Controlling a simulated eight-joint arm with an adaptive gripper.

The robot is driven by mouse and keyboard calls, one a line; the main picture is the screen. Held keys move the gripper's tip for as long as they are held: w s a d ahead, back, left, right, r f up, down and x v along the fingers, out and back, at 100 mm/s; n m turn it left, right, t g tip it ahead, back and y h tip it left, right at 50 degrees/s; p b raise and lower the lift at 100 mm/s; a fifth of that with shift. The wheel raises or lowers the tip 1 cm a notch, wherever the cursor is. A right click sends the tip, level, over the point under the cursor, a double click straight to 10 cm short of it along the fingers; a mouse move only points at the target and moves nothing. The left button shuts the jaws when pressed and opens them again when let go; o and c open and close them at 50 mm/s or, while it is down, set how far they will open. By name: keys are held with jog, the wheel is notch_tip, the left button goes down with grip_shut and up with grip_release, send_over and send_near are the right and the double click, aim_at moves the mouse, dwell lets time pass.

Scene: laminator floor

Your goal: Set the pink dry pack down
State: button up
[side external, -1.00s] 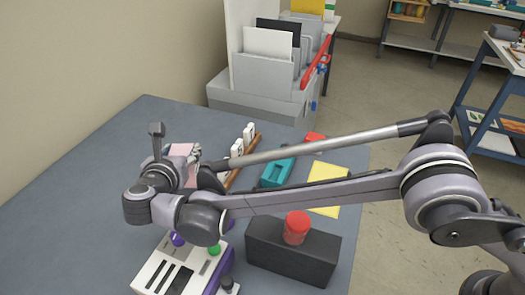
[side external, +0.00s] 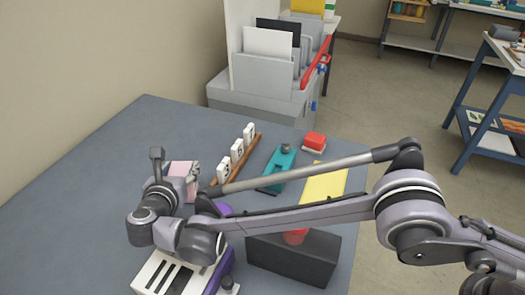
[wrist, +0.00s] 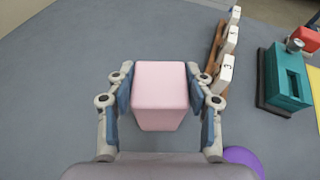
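The pink dry pack (wrist: 161,88) is a pale pink block between the two fingers of my gripper (wrist: 161,72) in the wrist view. The blue finger pads lie against its left and right sides, and the gripper is shut on it. In the side view, part of the pack (side external: 180,170) shows behind my wrist, with a grey finger beside it. Its underside is hidden, so I cannot tell whether it touches the blue-grey table (side external: 90,190).
A wooden rack with numbered white tags (side external: 237,152) stands close right of the pack. A teal device (side external: 280,168), red block (side external: 314,141), yellow sheet (side external: 325,183), black box (side external: 292,258) and white-purple control panel (side external: 172,275) are nearby. The table's left side is clear.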

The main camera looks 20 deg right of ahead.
jog(key=o, duration=0.4)
jog(key=shift+r, duration=0.1)
jog(key=v, duration=0.7)
jog(key=w+d+r+m+g+y, duration=0.1)
jog(key=d+r+m+g, duration=0.35)
jog(key=d, duration=1.05)
jog(key=d+r+m+g+y, duration=0.1)
jog(key=d+r+m, duration=0.4)
jog(key=d+m, duration=0.65)
jog(key=s+d+f+m+y, duration=0.1)
jog(key=s+d+m, duration=0.4)
jog(key=s+d, duration=0.1)
jog(key=s+d+f+m+y, duration=0.1)
jog(key=s+d+f+m, duration=0.1)
jog(key=s+d+m, duration=0.3)
jog(key=s+d+f+m+y, duration=0.1)
jog(key=s+d+f+m, duration=0.1)
jog(key=s+d+m, duration=0.3)
jog(key=shift+s+d, duration=0.65)
jog(key=shift+d, duration=0.25)
jog(key=shift+s+d, duration=0.65)
jog(key=shift+d, duration=0.25)
jog(key=shift+s+d, duration=0.65)
jog(key=shift+d, duration=0.25)
